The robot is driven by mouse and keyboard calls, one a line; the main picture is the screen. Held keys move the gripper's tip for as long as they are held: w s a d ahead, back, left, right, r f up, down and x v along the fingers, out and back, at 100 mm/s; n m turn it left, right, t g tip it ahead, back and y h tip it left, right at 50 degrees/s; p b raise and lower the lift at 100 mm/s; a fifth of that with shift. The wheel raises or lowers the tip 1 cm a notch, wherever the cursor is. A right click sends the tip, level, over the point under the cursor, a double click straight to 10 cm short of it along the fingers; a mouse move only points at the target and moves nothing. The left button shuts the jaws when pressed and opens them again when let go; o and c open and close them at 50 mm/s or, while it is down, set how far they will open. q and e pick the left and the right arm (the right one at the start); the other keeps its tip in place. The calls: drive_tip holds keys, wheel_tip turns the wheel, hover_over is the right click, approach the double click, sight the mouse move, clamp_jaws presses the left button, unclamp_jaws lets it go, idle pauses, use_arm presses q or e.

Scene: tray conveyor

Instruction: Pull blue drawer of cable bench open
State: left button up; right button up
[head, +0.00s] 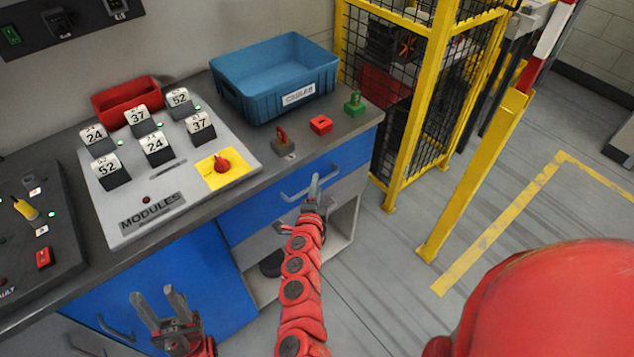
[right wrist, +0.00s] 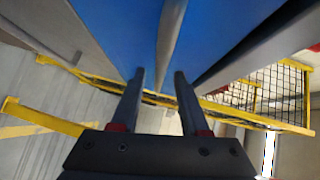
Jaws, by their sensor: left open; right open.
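The blue drawer (head: 345,157) is a blue front just under the bench top at the right end of the bench, and it looks flush. Its grey bar handle (head: 293,196) runs along the front. My right gripper (head: 313,187) is open at this handle. In the right wrist view, a grey bar that looks like the handle (right wrist: 171,35) lies lengthwise between the open fingers (right wrist: 160,95) against the blue front. I cannot tell whether either finger touches it. My left gripper (head: 158,302) is open and empty, low in front of the blue cabinet front (head: 205,265).
A blue bin (head: 262,95), a red bin (head: 122,95) and a panel marked MODULES (head: 120,205) sit on the bench top. A grey drawer with its own handle is below the blue one. A yellow post (head: 475,175) and mesh fence stand right; floor is clear before them.

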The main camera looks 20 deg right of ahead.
drive_tip(key=shift+x, duration=0.85)
clamp_jaws()
drive_tip(key=shift+f, duration=0.1)
idle(0.8)
